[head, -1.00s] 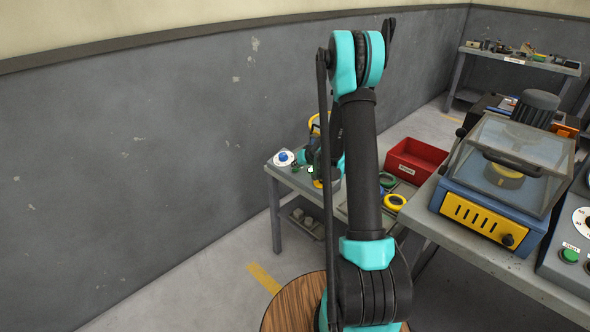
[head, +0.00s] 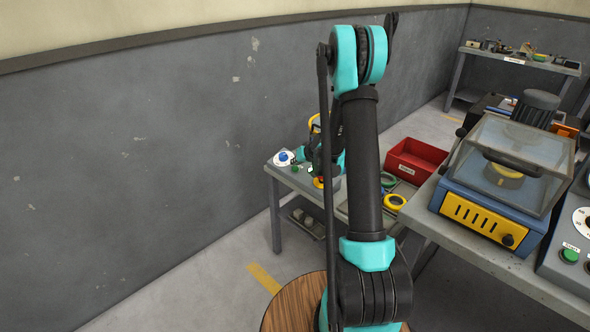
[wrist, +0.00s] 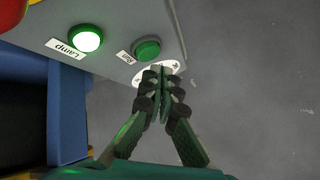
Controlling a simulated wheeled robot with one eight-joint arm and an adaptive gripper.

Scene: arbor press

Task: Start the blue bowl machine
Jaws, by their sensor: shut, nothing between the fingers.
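In the wrist view my gripper (wrist: 160,72) is shut and empty. Its fingertips are in front of a white round dial plate (wrist: 170,68) and hide most of it. A green button marked Run (wrist: 146,49) is just left of the fingertips. Further left is a brightly lit green lamp marked Lamp (wrist: 87,38). A blue machine body (wrist: 68,110) stands beside this grey panel. In the head view the panel's white dial with a blue knob (head: 283,157) is on the left table. My arm hides most of the machine there, and I cannot tell whether the fingers touch the panel.
A second blue machine with a yellow front and clear lid (head: 503,170) stands on the right bench. Beside it is a grey panel with a green Start button (head: 569,255). Open floor lies left.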

